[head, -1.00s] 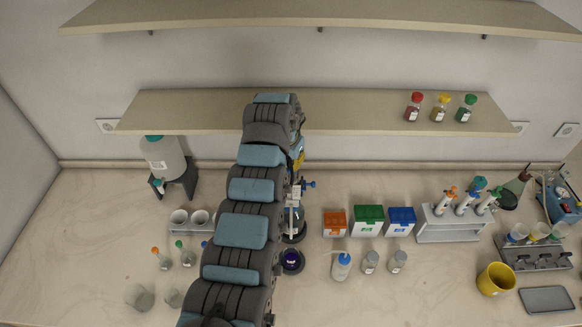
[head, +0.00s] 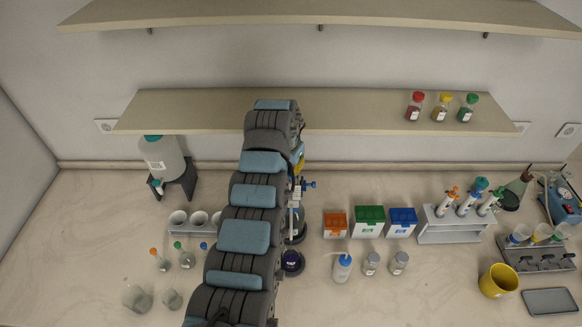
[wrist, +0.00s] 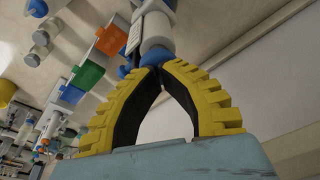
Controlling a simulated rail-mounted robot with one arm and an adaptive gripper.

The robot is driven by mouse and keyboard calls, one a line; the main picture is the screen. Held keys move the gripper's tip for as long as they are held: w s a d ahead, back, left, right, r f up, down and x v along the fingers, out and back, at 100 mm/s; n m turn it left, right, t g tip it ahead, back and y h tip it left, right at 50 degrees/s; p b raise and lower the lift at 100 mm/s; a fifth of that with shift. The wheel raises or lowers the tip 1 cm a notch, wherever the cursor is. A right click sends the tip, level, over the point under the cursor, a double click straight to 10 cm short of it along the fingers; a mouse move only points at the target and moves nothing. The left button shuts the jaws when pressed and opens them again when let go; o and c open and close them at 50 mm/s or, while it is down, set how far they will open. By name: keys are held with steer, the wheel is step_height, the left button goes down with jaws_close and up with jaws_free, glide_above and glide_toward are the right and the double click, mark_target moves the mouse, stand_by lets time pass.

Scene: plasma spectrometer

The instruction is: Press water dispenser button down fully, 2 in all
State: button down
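The likely water dispenser (head: 296,194) is a slim white and blue upright device with a blue side knob, at the centre of the bench in the head view, partly hidden by my arm. In the wrist view, the white cylinder with a blue collar (wrist: 156,30) lies just beyond my fingertips. My gripper (wrist: 159,69) has yellow-padded fingers whose tips meet, with nothing visible between them. The tips overlap the blue part in the picture; I cannot tell whether they touch it. In the head view only a bit of yellow finger shows. I cannot make out the button itself.
A large carboy (head: 163,158) with a tap stands on a black stand at left. Orange (head: 335,226), green (head: 368,222) and blue (head: 402,222) boxes stand right of the dispenser. A dark purple-topped bottle (head: 291,262) is in front. A wall shelf (head: 350,115) hangs behind.

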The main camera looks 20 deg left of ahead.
steer(key=shift+f+b, duration=0.5)
steer(key=shift+f, duration=0.5)
steer(key=shift+r, duration=0.35)
stand_by(0.5)
steer(key=shift+r, duration=3.3)
stand_by(0.5)
steer(key=shift+f, duration=0.15)
stand_by(0.4)
steer(key=shift+f+b, duration=0.75)
steer(key=shift+f, duration=0.65)
